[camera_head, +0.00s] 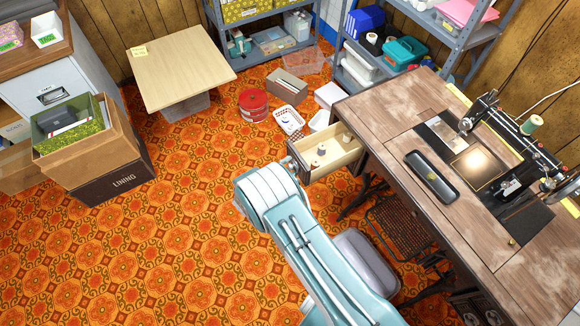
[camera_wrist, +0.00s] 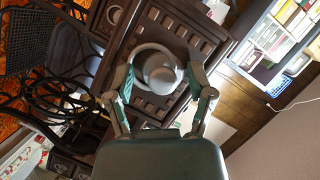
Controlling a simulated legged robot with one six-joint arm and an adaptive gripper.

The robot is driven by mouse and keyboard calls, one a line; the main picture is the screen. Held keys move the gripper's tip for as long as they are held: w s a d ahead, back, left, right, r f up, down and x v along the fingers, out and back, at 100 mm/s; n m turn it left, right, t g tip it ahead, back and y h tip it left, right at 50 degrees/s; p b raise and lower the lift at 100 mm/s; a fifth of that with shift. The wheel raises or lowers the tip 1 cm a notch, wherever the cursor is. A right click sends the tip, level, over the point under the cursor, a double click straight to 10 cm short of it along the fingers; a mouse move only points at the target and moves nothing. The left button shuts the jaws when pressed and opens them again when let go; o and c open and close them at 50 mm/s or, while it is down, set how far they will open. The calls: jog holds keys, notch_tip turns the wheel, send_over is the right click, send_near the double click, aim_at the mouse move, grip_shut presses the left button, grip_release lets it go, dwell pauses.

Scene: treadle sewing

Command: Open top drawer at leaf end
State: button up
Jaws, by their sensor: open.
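The wooden sewing table (camera_head: 385,110) stands at the right in the head view. A drawer (camera_head: 343,156) at its far left end stands pulled out, with several thread spools inside. My arm reaches up to the drawer's front, and its end hides my gripper there. In the wrist view, my gripper (camera_wrist: 163,72) is open, its fingers apart on either side of a round ring pull (camera_wrist: 140,52). The pull is on a dark, carved drawer front (camera_wrist: 195,45). I cannot tell whether the fingers touch the ring.
The black sewing machine (camera_head: 515,135) and a long dark tray (camera_head: 431,176) are on the tabletop. A grey stool seat (camera_head: 367,262) is beside my arm. Baskets and a red tin (camera_head: 253,101) stand on the floor beyond the drawer.

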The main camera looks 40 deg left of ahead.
jog(key=v, duration=1.1)
jog(key=shift+s, duration=0.35)
